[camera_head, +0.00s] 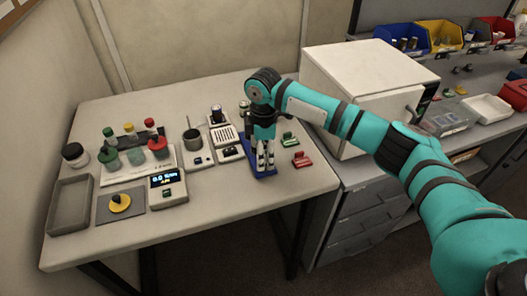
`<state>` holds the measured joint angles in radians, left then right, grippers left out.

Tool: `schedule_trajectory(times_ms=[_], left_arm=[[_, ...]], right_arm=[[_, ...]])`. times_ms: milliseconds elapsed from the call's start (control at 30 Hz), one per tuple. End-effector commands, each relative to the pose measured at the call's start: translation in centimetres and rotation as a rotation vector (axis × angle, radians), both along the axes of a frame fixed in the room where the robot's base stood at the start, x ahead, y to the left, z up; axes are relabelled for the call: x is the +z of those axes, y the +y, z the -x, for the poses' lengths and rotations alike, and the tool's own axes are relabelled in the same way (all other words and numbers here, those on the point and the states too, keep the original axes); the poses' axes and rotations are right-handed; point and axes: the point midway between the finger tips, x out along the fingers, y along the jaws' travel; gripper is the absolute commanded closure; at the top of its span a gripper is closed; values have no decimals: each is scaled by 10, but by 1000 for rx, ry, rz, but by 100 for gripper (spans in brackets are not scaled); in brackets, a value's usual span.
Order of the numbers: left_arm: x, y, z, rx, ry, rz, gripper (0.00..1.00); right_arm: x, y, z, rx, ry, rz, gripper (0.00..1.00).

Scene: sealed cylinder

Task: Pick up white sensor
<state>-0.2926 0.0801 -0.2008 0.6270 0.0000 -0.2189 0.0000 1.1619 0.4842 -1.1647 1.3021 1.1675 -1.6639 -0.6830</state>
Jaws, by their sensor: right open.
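My right gripper (265,158) points down over a blue tray (267,174) near the right side of the table. Its jaws are open, and pale, light parts show between and around the fingertips. I cannot tell whether these are the white sensor or parts of the fingers. No other thing can be picked out for sure as the white sensor. The gripper and wrist hide much of the tray and what lies on it. My left gripper is not in view.
Green (288,139) and red (302,159) small parts lie right of the blue tray. Small devices stand to its left, with a display box (168,188) further left. A white cabinet (352,75) stands to the right, behind my arm. The table's front right is clear.

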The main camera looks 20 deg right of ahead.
Motion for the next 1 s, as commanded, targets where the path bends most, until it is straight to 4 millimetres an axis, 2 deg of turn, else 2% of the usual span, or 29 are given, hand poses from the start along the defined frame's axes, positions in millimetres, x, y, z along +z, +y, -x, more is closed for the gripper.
schedule_trajectory(times_ms=[133, 400, 833, 1000], left_arm=[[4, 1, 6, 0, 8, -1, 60], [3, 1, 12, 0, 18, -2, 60], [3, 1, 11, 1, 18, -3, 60], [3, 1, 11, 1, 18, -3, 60]], right_arm=[[-16, 0, 1, 1, 1, 0, 43], [-21, 0, 0, 1, -1, 0, 43], [-20, 0, 0, 1, 0, -1, 98], [-20, 0, 0, 1, -1, -1, 100]])
